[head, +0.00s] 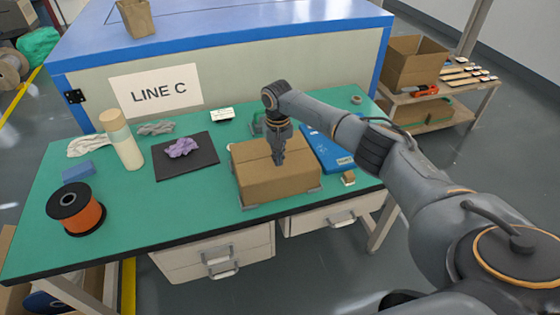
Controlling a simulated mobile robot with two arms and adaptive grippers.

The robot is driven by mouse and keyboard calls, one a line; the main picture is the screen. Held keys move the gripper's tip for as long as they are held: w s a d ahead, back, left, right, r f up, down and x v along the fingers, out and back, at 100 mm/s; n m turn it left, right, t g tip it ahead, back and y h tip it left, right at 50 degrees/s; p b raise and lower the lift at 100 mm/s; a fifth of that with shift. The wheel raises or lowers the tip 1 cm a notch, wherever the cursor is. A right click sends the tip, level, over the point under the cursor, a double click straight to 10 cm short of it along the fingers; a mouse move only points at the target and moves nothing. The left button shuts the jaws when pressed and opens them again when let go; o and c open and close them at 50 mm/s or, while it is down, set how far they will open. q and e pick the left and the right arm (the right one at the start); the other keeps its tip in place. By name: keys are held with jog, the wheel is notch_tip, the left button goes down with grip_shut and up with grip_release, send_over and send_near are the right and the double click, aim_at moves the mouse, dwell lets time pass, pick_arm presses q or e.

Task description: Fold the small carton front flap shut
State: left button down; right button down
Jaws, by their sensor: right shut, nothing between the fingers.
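The small carton (292,187) is a brown cardboard box on the green workbench, right of the middle. Its top looks flat and covered, with a seam line across it. My right gripper (280,162) points down at the top of the carton, with its fingers closed and empty. The fingertips are at or just above the top panel; I cannot tell if they touch. The gripper hides part of the top, and I cannot make out the front flap's edge clearly. My left gripper is not in view.
A blue binder (325,149) lies right of the carton. A black mat (200,163) with a purple cloth (181,147), a beige bottle (122,142) and an orange spool (82,216) stand to the left. The blue-edged machine (240,83) rises behind. The bench front left of the carton is clear.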

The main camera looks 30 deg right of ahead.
aim_at(279, 167)
notch_tip(279, 167, up, 7)
jog(key=p, duration=0.5)
jog(key=shift+p, duration=0.4)
